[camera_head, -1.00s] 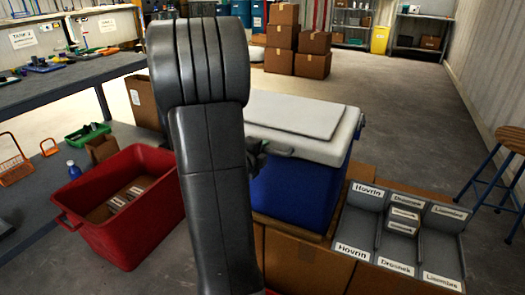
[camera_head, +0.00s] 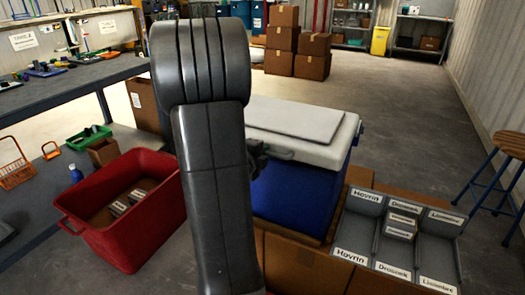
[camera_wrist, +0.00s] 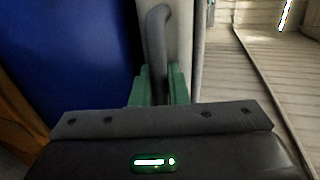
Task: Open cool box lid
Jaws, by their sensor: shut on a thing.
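The cool box (camera_head: 300,185) has a blue body and a white lid (camera_head: 300,122). It stands in the middle of the head view, partly hidden behind my arm. The lid looks closed. A grey handle (camera_head: 280,154) is on the lid's front edge. My gripper (camera_head: 259,157) is at the handle, mostly hidden by my arm. In the wrist view the green fingers of my gripper (camera_wrist: 160,88) are shut on the grey handle (camera_wrist: 158,40), with the blue body (camera_wrist: 75,60) to the left and the white lid edge (camera_wrist: 180,45) behind.
A red crate (camera_head: 125,235) with small labelled boxes stands to the left. A grey labelled tray (camera_head: 395,245) lies on cardboard at the right. Cardboard boxes (camera_head: 297,45) are stacked at the back. The floor behind the cool box is clear.

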